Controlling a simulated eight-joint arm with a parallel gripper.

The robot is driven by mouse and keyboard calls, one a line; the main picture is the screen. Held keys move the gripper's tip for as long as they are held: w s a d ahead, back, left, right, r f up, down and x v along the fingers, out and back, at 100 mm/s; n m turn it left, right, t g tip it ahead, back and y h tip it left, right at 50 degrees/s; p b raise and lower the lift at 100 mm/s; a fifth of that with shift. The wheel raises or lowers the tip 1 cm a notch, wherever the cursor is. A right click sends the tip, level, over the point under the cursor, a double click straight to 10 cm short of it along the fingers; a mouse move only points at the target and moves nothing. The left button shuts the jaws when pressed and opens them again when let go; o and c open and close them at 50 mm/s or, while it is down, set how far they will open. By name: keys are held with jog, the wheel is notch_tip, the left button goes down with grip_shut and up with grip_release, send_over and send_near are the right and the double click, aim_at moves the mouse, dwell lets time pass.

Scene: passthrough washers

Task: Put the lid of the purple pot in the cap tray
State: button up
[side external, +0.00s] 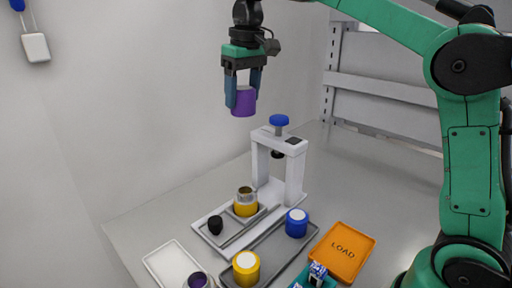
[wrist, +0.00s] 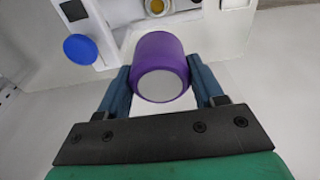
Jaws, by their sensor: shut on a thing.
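My gripper (side external: 244,104) is shut on a purple lid (side external: 243,102), a short cylinder, held high in the air above and behind the white press frame. In the wrist view the lid (wrist: 160,66) sits between both fingers (wrist: 160,82), its pale round end facing the camera. An open pot with purple inside (side external: 197,281), likely the purple pot, is cut off by the bottom edge. A grey tray (side external: 272,249), which looks like the cap tray, holds a yellow lid (side external: 246,268) and a blue lid (side external: 297,222), with bare floor between them.
The white press frame (side external: 295,178) with a blue knob (side external: 279,120) stands behind the trays. An open yellow pot (side external: 245,207) and a black knob (side external: 216,224) are at its base. An orange LOAD tray (side external: 343,250) is right, a white tray (side external: 172,262) left.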

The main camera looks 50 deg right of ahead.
jog(key=shift+s+a+r, duration=0.15)
jog(key=shift+s, duration=0.15)
jog(key=s+a+f, duration=0.1)
jog(key=s+a, duration=0.1)
jog(key=s, duration=0.2)
jog(key=m, duration=0.1)
send_over(273, 250)
notch_tip(273, 250, down, 4)
jog(key=f, duration=1.5)
jog(key=shift+s+a+f, duration=0.1)
jog(key=shift+s+f, duration=0.15)
jog(key=shift+f, duration=2.55)
jog(key=o, duration=1.2)
jog(key=shift+f, duration=0.15)
jog(key=shift+r, duration=0.2)
